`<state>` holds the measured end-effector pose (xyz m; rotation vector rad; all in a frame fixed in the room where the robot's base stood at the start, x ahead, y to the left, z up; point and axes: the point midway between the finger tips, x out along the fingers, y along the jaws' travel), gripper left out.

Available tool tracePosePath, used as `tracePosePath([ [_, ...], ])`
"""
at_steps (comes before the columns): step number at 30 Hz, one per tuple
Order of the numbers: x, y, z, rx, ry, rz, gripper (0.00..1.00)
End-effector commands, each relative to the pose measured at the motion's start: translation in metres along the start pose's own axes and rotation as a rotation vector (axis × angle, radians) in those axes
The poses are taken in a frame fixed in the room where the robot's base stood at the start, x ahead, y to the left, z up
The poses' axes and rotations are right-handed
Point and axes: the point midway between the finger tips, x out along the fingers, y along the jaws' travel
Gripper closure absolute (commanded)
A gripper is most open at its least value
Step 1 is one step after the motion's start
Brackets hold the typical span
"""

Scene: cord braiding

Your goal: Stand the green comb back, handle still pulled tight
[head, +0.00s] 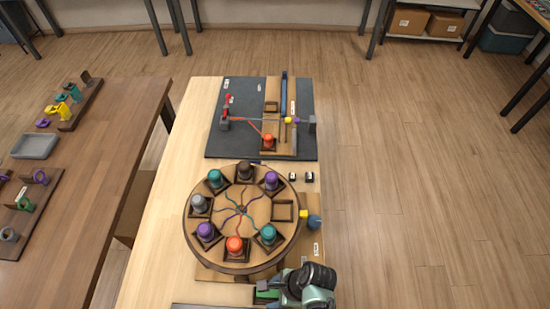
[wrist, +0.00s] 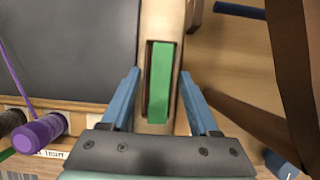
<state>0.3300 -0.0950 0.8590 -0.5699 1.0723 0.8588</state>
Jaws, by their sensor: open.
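A green block (wrist: 160,82), which looks like the green comb, sits in a narrow slot of a tan wooden holder in the wrist view. It also shows as a small green patch (head: 266,293) at the bottom of the head view. My gripper (wrist: 160,78) is open, with one blue finger on each side of the holder, apart from the green block. In the head view my wrist hides much of that area. I cannot tell whether the comb leans.
A round braiding disk (head: 255,252) carries several coloured bobbins with cords meeting at its centre; one square seat (head: 283,210) is empty. A dark mat (head: 222,140) with a wooden fixture lies behind it. A brown side table (head: 110,175) stands left. The floor on the right is clear.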

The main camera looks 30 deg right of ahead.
Motion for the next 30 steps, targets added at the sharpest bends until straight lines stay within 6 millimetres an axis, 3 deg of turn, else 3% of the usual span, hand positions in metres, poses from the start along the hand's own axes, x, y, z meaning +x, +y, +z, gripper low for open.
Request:
tracePosePath([
  [5,-0.001,0.000,0.000,0.000,0.000,0.000,0.39],
  [10,-0.015,-0.001,0.000,0.000,0.000,-0.003,0.39],
  [24,-0.102,-0.001,0.000,0.000,0.001,-0.004,0.39],
  [30,-0.125,0.000,0.000,0.000,0.000,-0.002,0.39],
])
